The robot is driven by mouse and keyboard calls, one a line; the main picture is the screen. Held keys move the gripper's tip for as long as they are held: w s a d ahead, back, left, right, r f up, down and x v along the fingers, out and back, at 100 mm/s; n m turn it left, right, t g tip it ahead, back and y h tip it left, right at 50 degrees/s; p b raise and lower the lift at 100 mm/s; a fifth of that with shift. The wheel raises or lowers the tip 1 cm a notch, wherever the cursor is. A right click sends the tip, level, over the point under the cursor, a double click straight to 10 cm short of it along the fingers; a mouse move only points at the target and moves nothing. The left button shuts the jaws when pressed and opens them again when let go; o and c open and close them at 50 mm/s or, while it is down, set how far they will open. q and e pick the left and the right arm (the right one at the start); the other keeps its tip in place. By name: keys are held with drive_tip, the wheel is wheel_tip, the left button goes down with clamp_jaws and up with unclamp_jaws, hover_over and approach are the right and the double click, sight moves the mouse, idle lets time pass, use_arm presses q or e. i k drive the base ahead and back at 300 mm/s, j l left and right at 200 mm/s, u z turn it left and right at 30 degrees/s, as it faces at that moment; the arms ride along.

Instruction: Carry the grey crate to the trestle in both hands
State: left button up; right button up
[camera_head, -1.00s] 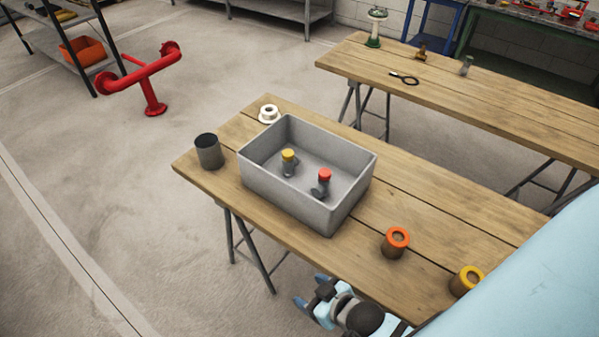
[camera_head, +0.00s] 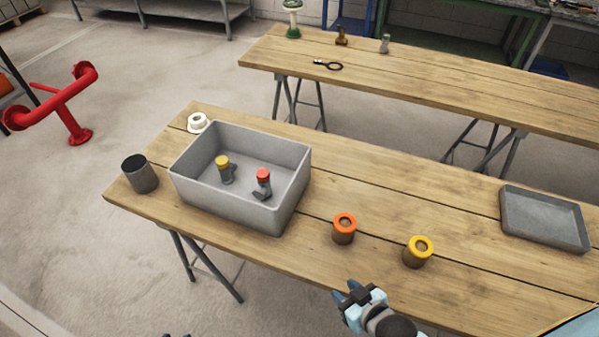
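The grey crate (camera_head: 240,207) stands upright on the near wooden trestle table (camera_head: 430,200), towards its left end. Inside it are a yellow-capped fitting (camera_head: 225,172) and a red-capped fitting (camera_head: 262,187). A second wooden trestle table (camera_head: 420,85) stands behind, its top mostly bare. My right gripper (camera_head: 346,292) is open and empty at the near table's front edge, right of the crate and apart from it. Small dark tips at the bottom edge, below the crate, may be my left gripper (camera_head: 177,335); its fingers are not clear.
A dark cup (camera_head: 140,174) and a white ring (camera_head: 198,122) sit left of the crate. Orange-topped (camera_head: 344,228) and yellow-topped (camera_head: 418,251) cylinders and a grey tray (camera_head: 545,219) lie to its right. A red pipe stand (camera_head: 70,105) is on the floor at left.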

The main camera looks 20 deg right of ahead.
sight(522, 88)
drive_tip(key=i+j+z, duration=0.15)
drive_tip(key=z, duration=0.2)
drive_tip(key=j+z, duration=0.35)
drive_tip(key=i+j+z, duration=0.15)
drive_tip(key=j+z, duration=0.25)
drive_tip(key=l, duration=0.1)
